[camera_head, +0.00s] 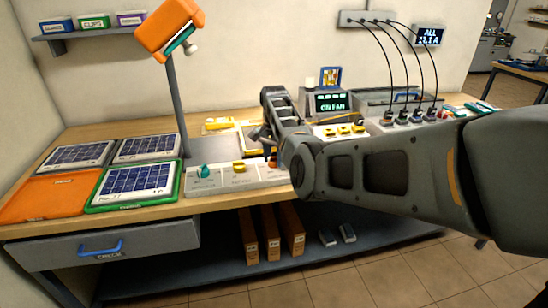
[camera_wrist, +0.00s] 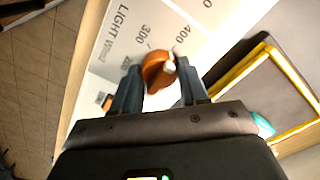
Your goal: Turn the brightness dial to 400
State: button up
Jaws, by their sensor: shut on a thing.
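The brightness dial is an orange knob (camera_wrist: 156,72) on a white panel (camera_wrist: 105,50) printed "LIGHT" with a numbered scale. "300" and part of "400" can be read beside it. A small pale mark shows on the knob's right side; I cannot tell which number it points to. My gripper (camera_wrist: 162,85) is shut on the knob, one finger on each side. In the head view the panel (camera_head: 232,181) lies along the bench's front edge, and the orange knob (camera_head: 272,163) shows at its right end, partly hidden by my arm.
A teal knob (camera_head: 204,171) and a yellow knob (camera_head: 239,167) sit left on the same panel. Solar panels (camera_head: 135,184) lie further left. An orange lamp head (camera_head: 168,30) hangs on a post. A display (camera_head: 330,102) and cabled plugs (camera_head: 402,116) stand behind my arm.

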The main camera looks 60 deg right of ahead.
aim_at(274, 157)
dwell(0.3)
jog(key=o, duration=1.1)
jog(key=shift+c, duration=0.2)
jog(key=shift+r+b, duration=0.55)
jog(key=shift+r, duration=3.4)
